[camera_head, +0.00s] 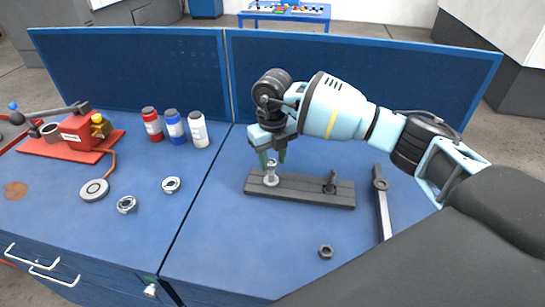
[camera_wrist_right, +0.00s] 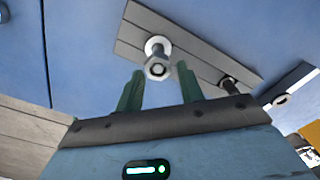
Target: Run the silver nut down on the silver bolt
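A silver bolt (camera_head: 271,173) stands upright near the left end of a dark grey bar (camera_head: 310,194). In the right wrist view, a silver hex piece (camera_wrist_right: 157,68), apparently the nut, shows at the bolt's near end, with a round silver flange (camera_wrist_right: 153,43) beyond it. My right gripper (camera_head: 273,158) is above the bolt, pointing down. Its green fingers are apart, and in the wrist view the gripper (camera_wrist_right: 160,72) has the hex piece between its fingertips with gaps on both sides. My left gripper is not in view.
A dark bolt (camera_head: 330,183) stands on the bar's right part. A dark nut (camera_head: 326,251) and a wrench-like tool (camera_head: 383,208) lie nearby. Silver rings (camera_head: 127,205) (camera_head: 171,184), bottles (camera_head: 174,126) and a red fixture (camera_head: 78,134) are left. Blue panels (camera_head: 350,75) close the back.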

